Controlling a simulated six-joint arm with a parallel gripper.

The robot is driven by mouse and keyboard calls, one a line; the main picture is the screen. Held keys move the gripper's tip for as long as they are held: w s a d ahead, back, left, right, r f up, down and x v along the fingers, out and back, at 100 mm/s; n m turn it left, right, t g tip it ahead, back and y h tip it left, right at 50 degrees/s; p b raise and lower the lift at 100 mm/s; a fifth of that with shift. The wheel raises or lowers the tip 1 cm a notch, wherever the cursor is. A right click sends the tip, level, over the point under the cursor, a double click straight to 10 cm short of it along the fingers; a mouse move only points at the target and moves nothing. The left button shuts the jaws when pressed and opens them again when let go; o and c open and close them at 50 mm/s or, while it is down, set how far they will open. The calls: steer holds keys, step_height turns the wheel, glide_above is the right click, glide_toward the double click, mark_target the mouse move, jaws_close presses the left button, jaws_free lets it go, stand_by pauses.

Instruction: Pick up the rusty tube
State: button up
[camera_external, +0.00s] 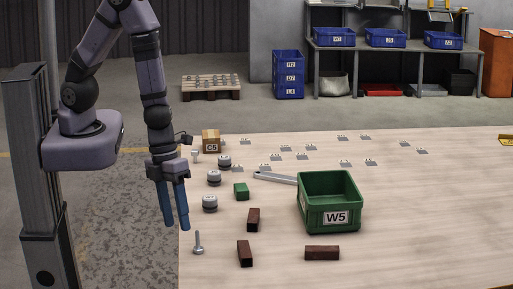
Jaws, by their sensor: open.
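Three short, dark reddish-brown pieces that look like rusty tubes lie on the light wooden table (440,220). One (253,219) is left of the green bin, one (244,253) is nearer the front edge, and one (322,253) lies crosswise in front of the bin. I cannot tell whether they are hollow. My gripper (177,227) has two blue fingers pointing down. It is open and empty, at the table's left edge, left of and apart from all three brown pieces.
The green bin marked W5 (315,218) stands mid-table, with a grey wrench (273,177) beside it. A bolt (198,243), several grey cylinders (210,203), a green block (241,191) and a carton (211,141) are nearby. Flat brackets (344,164) lie behind. The right side is clear.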

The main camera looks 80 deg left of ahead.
steer(key=w+a+r+n+t+y+p, duration=0.1)
steer(key=w+a+r+n+y+p, duration=0.35)
steer(key=a+r+n, duration=0.8)
steer(key=s+a+r+n+g+h+p, duration=0.1)
steer(key=s+r+n+p, duration=0.25)
steer(key=r+n, duration=0.4)
steer(key=s+a+r+n+g+h+p, duration=0.1)
steer(key=s+a+r+n+p, duration=0.15)
steer(key=r+n+p, duration=0.45)
steer(key=n+h+b, duration=1.3)
steer(key=n+b, duration=0.6)
steer(key=b, duration=2.3)
glide_toward(245, 248)
steer(key=d, duration=0.1)
steer(key=s+d, duration=0.1)
steer(key=d+f, duration=0.1)
steer(key=shift+s+d, duration=0.2)
steer(key=shift+s, duration=0.15)
steer(key=shift+w+a+f+n+h+b, duration=0.1)
steer(key=shift+w+f+n+h+b, duration=0.05)
steer(key=shift+w+h+b, duration=0.15)
steer(key=shift+w+a+f+n+h+b, duration=0.1)
steer(key=shift+w+n+b, duration=0.1)
steer(key=shift+w, duration=0.2)
steer(key=shift+x, duration=3.7)
